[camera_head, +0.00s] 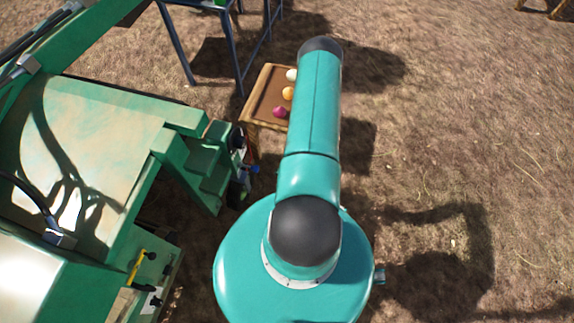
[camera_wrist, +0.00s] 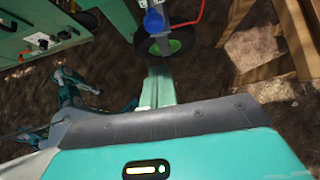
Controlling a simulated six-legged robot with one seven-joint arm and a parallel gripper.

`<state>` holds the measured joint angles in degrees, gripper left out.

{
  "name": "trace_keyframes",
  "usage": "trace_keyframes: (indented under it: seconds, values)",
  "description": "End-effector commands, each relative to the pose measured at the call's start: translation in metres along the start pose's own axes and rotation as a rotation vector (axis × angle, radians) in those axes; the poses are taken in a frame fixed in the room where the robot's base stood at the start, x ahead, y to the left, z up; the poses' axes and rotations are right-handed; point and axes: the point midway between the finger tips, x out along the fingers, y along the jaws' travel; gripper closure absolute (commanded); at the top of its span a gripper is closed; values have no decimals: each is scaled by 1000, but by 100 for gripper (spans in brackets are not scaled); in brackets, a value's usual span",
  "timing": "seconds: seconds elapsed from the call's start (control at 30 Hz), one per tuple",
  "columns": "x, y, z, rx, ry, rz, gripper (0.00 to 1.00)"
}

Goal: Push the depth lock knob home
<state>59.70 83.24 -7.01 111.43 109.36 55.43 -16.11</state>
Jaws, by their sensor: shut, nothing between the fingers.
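A blue round knob (camera_wrist: 154,21) shows at the top middle of the wrist view, just above a black wheel with a green hub (camera_wrist: 174,45). I cannot tell for sure that it is the depth lock knob or how far in it sits. A small blue part (camera_head: 255,170) beside the green machine shows in the head view. My gripper (camera_wrist: 157,72) points toward the wheel from below in the wrist view; its fingers are together and empty. It appears apart from the knob. In the head view my arm hides my gripper.
The green machine (camera_head: 80,130) fills the left of the head view. A control panel (camera_wrist: 40,30) with small knobs is at upper left in the wrist view. A wooden tray (camera_head: 262,108) holds onions. A blue frame (camera_head: 240,60) stands behind. Dry ground at right is open.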

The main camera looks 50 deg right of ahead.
Motion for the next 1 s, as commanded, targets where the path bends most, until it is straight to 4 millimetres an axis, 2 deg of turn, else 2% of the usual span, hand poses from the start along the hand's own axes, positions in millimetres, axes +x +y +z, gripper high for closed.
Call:
trace_keyframes:
  seconds: [0.17, 0.3, 0.5, 0.87, 1.0]
  values:
    - [37, 1, 0, -1, -1, 3, 100]
    - [53, 0, 17, -2, -2, 1, 100]
    - [64, 0, 28, -1, 0, 1, 100]
    - [65, 0, 30, -1, -1, 0, 100]
    - [76, 0, 41, -3, -3, 1, 100]
